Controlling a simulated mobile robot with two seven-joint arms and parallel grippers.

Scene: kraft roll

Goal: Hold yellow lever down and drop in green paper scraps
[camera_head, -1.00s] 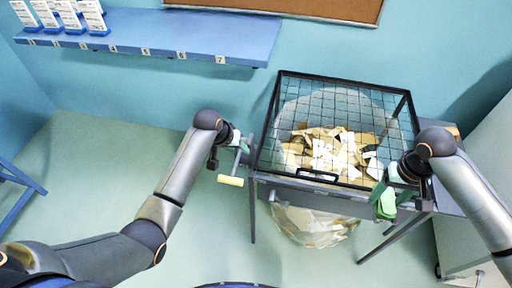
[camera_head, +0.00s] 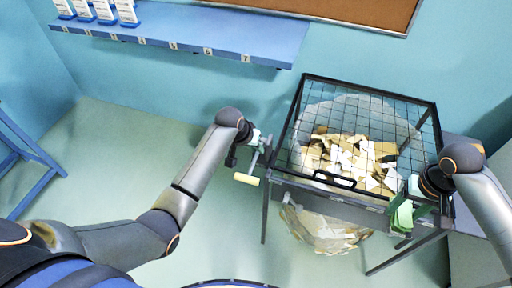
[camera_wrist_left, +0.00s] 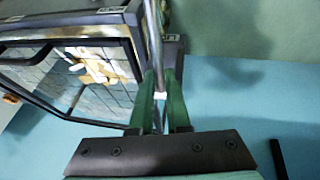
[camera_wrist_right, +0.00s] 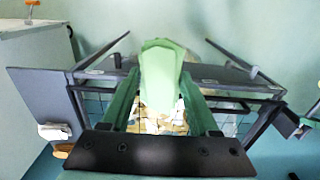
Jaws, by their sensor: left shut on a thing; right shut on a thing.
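The yellow lever (camera_head: 246,179) hangs at the left side of the mesh-topped bin (camera_head: 352,183), its metal rod slanting down to a yellow grip. My left gripper (camera_head: 262,146) is shut on the metal rod, above the yellow grip. The left wrist view shows the rod (camera_wrist_left: 154,40) between the green fingers (camera_wrist_left: 160,108). The green paper scraps (camera_head: 403,216) are in my right gripper (camera_head: 412,190), at the bin's front right corner. The right wrist view shows the scraps (camera_wrist_right: 162,75) as a pale green stack held between the fingers.
The bin holds cream and brown scraps (camera_head: 350,155) under a black wire grid. A clear bag (camera_head: 325,230) with scraps hangs below it. A blue numbered shelf (camera_head: 190,32) runs along the wall. Open floor (camera_head: 120,150) lies left of the bin.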

